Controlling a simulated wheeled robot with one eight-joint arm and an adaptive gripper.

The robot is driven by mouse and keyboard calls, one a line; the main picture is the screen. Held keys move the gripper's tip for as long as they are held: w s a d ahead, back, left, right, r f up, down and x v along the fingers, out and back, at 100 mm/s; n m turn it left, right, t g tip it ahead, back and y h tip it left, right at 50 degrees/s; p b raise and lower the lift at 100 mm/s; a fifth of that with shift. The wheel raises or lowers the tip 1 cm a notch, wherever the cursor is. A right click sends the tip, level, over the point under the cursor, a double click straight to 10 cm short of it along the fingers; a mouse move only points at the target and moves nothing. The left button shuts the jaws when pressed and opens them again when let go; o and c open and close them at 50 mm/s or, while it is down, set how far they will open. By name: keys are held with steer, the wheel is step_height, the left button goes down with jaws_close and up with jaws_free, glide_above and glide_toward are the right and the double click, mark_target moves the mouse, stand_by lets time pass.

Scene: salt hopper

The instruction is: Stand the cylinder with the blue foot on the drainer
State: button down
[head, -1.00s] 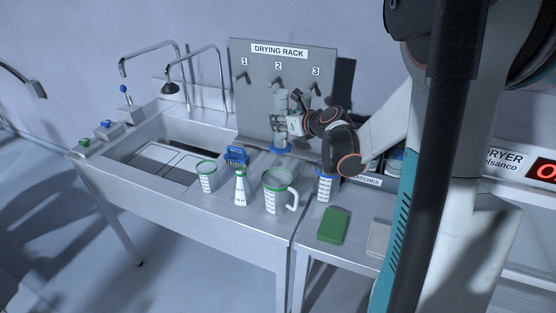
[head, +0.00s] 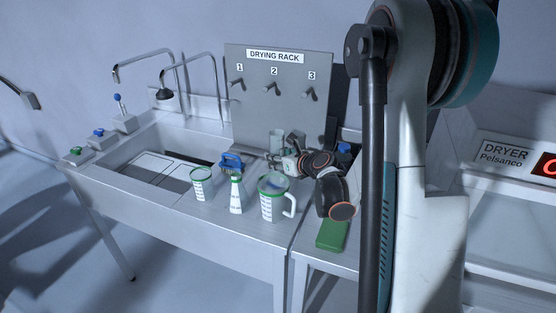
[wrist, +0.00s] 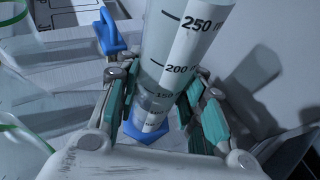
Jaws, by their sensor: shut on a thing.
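The clear graduated cylinder (wrist: 190,50) with the blue foot (wrist: 152,131) fills the middle of the wrist view. My gripper (wrist: 160,108) is shut around its lower part, above the foot. In the head view the cylinder (head: 276,137) is upright or nearly so, in front of the drying rack board (head: 250,112), below its pegs. My gripper (head: 280,158) shows there too.
A green-rimmed beaker (head: 202,184), a conical flask (head: 236,195) and a green-rimmed jug (head: 272,198) stand in front of my gripper. The sink basin (head: 165,165) is left. A green block (head: 332,236) lies front right.

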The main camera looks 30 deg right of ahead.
steer(key=c, duration=1.1)
jaws_free()
steer(key=shift+f, duration=0.1)
steer(key=shift+o, duration=0.2)
steer(key=p+v, duration=0.2)
steer(key=v, duration=1)
steer(key=shift+r+p, duration=0.2)
steer(key=shift+p, duration=0.2)
